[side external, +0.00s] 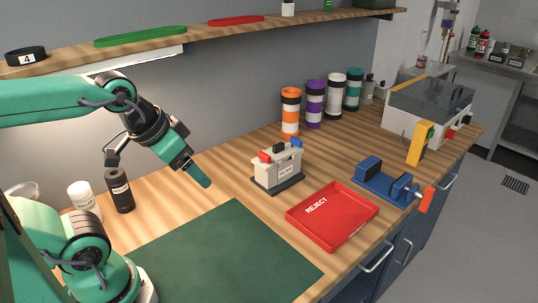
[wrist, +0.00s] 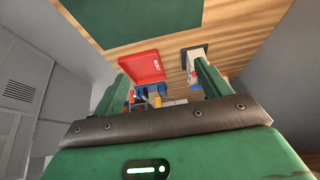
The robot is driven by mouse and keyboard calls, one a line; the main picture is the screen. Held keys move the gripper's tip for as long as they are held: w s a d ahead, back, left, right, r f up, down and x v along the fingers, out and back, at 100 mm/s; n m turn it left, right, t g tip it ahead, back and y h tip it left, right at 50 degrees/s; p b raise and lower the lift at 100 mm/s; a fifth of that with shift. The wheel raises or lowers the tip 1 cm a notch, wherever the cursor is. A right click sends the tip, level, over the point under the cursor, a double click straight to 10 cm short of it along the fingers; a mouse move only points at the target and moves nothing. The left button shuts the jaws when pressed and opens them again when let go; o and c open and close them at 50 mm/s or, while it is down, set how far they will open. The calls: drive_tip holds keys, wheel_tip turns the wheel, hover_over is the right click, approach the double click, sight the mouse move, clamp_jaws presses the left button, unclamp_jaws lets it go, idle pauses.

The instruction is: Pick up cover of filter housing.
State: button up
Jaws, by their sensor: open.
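The filter housing (side external: 277,168) stands upright on a dark base on the wooden bench. The housing (wrist: 192,63) is partly hidden behind the right finger there.
A red reject tray (side external: 332,214) lies right of the housing, with a blue vise (side external: 387,184) beyond. Several coloured canisters (side external: 315,104) stand behind. A shelf (side external: 190,45) runs above along the wall. The green mat (side external: 225,255) is clear.

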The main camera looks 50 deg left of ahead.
drive_tip(key=shift+o, duration=0.8)
drive_tip(key=shift+w+r, duration=0.1)
drive_tip(key=w+a+r+g, duration=0.15)
drive_tip(key=w+r, duration=0.25)
drive_tip(key=w, duration=0.5)
drive_tip(key=g, duration=0.4)
hover_over(279, 144)
drive_tip(key=f, duration=1)
drive_tip(key=shift+s+d+f, duration=0.15)
drive_tip(key=shift+s+d, duration=0.1)
drive_tip(key=shift+s, duration=0.05)
drive_tip(key=shift+w+a+f, duration=0.15)
drive_tip(key=shift+w+f, duration=0.05)
drive_tip(key=shift+f, duration=0.1)
